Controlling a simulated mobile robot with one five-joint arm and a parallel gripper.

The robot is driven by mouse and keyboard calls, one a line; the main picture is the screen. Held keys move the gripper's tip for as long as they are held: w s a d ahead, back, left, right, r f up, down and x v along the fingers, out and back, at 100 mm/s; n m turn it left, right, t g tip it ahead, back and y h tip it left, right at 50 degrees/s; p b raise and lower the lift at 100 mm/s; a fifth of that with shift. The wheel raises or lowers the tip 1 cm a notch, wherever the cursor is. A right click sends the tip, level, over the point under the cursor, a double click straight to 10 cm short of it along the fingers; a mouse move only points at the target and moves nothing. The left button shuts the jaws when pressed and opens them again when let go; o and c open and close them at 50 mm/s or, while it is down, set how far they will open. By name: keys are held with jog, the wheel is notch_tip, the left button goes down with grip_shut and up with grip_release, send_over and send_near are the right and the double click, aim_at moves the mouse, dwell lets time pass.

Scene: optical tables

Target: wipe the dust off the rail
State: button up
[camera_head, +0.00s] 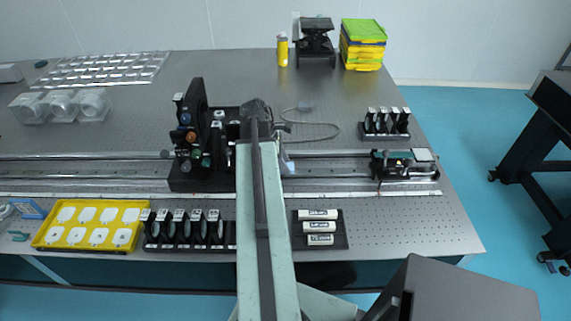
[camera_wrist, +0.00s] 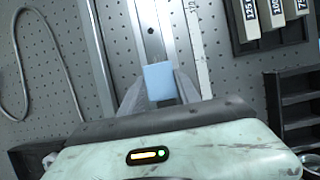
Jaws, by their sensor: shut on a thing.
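The rail (camera_head: 335,168) is a long metal track running left to right across the optical table. In the wrist view, the rail (camera_wrist: 147,25) runs away from me as a bright strip with dark slots. My gripper (camera_wrist: 159,92) is shut on a small light-blue block (camera_wrist: 159,75), with one finger on each side. The block is over the rail; I cannot tell whether it touches it. In the head view, my arm covers part of the rail and mostly hides my gripper. I cannot make out dust on the rail.
A black optics mount (camera_head: 195,140) stands on the rail left of my arm, and a carriage (camera_head: 405,165) sits toward its right end. A tray with white labelled blocks (camera_head: 335,240) lies in front. A thin cable (camera_head: 325,127) curls behind the rail.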

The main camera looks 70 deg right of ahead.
jog(key=shift+r+p, duration=2.4)
jog(key=shift+r, duration=0.35)
notch_tip(320, 180, up, 3)
jog(key=p, duration=0.3)
